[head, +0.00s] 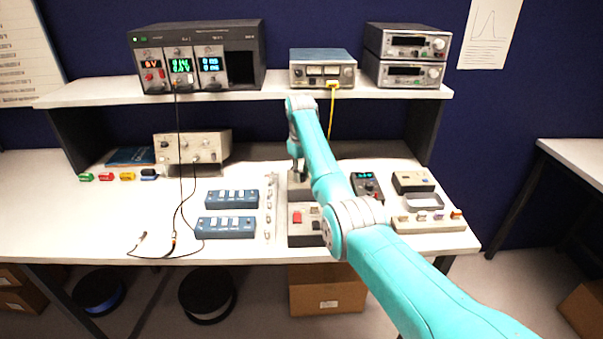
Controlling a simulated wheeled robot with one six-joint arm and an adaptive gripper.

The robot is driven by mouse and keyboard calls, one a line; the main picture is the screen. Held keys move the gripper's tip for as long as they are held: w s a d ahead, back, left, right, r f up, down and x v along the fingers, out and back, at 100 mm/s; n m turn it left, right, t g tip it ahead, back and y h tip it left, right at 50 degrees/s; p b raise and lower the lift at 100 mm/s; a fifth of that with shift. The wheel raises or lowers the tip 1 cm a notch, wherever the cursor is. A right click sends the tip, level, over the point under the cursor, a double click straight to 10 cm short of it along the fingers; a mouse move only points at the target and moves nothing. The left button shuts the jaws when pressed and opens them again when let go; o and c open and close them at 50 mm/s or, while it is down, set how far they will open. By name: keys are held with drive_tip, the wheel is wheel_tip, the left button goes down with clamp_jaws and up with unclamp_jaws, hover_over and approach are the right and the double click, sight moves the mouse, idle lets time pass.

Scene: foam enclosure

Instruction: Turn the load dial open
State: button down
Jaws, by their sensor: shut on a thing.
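My gripper (297,174) points down at the top of a grey box (305,190) in the middle of the bench, left of the handheld meter. It is shut on a small part there, which I take to be the load dial. The dial itself is hidden by the fingers and too small to make out, so its angle cannot be told. My teal arm comes in from the lower right and covers part of the box's right side.
A grey box with a red switch (297,216) stands just in front. Two blue switch boxes (226,228) lie to the left, a meter (367,186) and grey tray (424,203) to the right. A shelf (270,92) with instruments overhangs behind. A yellow cable (331,115) hangs behind my arm.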

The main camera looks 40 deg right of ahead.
sight(302, 174)
drive_tip(key=shift+n, duration=0.4)
drive_tip(key=c, duration=0.9)
unclamp_jaws()
drive_tip(key=shift+o, duration=0.2)
drive_tip(key=shift+a+r, duration=0.1)
drive_tip(key=shift+r, duration=3.6)
drive_tip(key=shift+s, duration=0.1)
